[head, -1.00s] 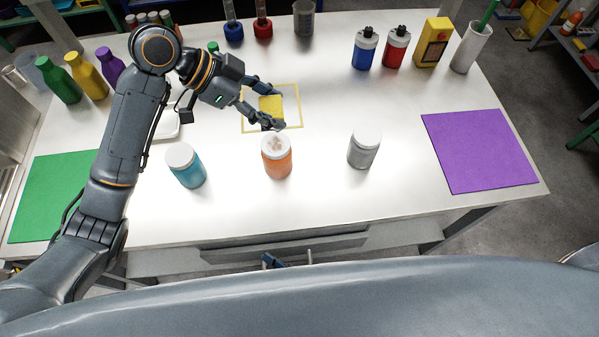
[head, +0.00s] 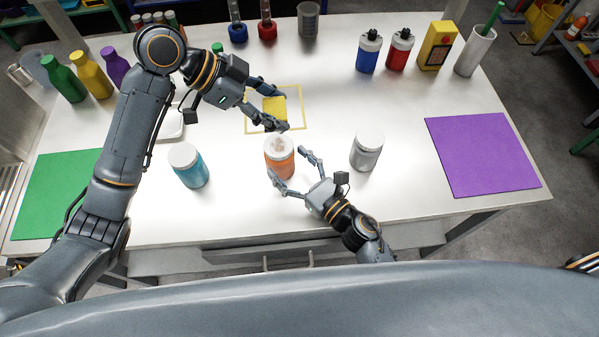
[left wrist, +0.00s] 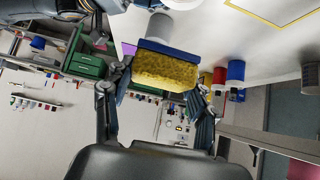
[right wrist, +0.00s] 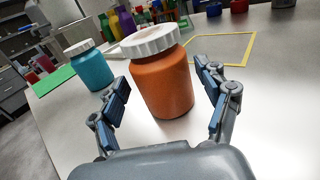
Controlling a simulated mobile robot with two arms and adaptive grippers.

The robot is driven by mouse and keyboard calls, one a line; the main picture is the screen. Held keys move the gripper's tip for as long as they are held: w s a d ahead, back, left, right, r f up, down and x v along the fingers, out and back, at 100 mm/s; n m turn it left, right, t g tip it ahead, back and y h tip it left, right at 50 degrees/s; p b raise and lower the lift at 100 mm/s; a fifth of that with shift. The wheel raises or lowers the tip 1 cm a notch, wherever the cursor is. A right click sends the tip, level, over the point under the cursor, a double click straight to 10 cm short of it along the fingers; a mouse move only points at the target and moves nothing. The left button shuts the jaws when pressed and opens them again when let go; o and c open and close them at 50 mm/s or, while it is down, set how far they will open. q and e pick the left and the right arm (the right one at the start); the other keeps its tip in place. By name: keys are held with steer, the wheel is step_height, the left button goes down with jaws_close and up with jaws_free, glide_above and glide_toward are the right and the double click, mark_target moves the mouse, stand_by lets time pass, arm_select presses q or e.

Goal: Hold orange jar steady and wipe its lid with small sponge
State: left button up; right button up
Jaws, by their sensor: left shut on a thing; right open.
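The orange jar (head: 279,160) stands upright on the table, with a white lid (head: 280,143) that has a greyish smudge on top. My left gripper (head: 279,107) is shut on a small yellow sponge (head: 274,108), behind the jar in the head view. In the left wrist view the sponge (left wrist: 165,70) has a blue layer and sits between the fingers. My right gripper (head: 289,172) is open at the jar's front right. In the right wrist view the jar (right wrist: 162,85) is between the spread fingers, with visible gaps to both.
A teal jar (head: 188,167) stands left of the orange jar and a grey jar (head: 366,152) right. A yellow outlined square (head: 301,120) lies behind. A green mat (head: 45,195) and a purple mat (head: 482,157) lie at the sides. Bottles line the back.

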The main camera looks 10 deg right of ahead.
mark_target(268, 144)
steer(key=x, duration=0.8)
steer(key=shift+a, duration=0.1)
steer(key=c, duration=1)
steer(key=shift+c, duration=1.2)
